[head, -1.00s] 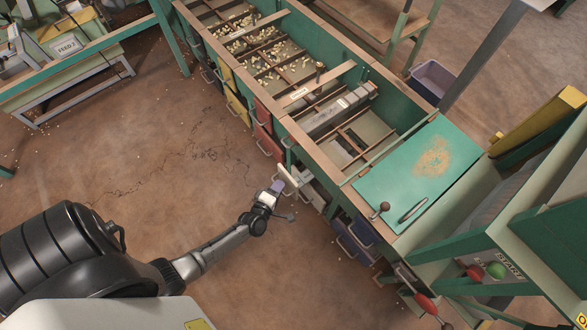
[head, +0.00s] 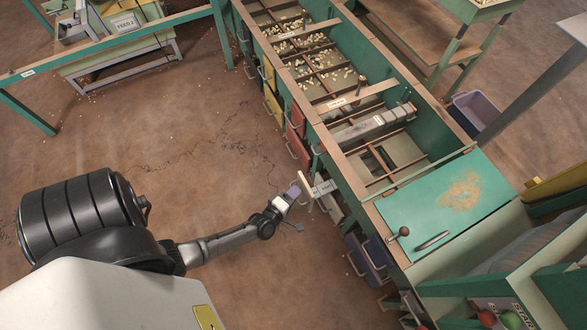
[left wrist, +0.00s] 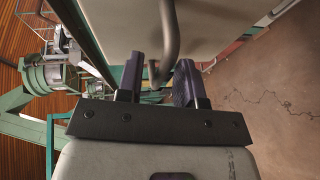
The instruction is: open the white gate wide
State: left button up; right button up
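The white gate (head: 304,184) stands on the near side of the long green hopper bench (head: 352,190), its pale front apart from the bench wall. A pale piece (head: 323,188) spans between this front and the bench. In the left wrist view, the gate's broad pale panel (left wrist: 225,35) fills the top. A bent grey handle (left wrist: 169,35) comes down between the two dark fingers of my left gripper (left wrist: 160,82). The fingers are apart, with gaps visible beside the handle. In the head view, my left gripper (head: 294,191) is at the gate's front. My right gripper is not in view.
A green lid (head: 430,205) with a knobbed lever (head: 398,238) covers the bench's near end. The brown floor (head: 200,140) left of the bench is clear.

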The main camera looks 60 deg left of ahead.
pick_arm(q)
jog(key=p+v, duration=0.4)
jog(key=v, duration=1)
jog(key=shift+p, duration=0.4)
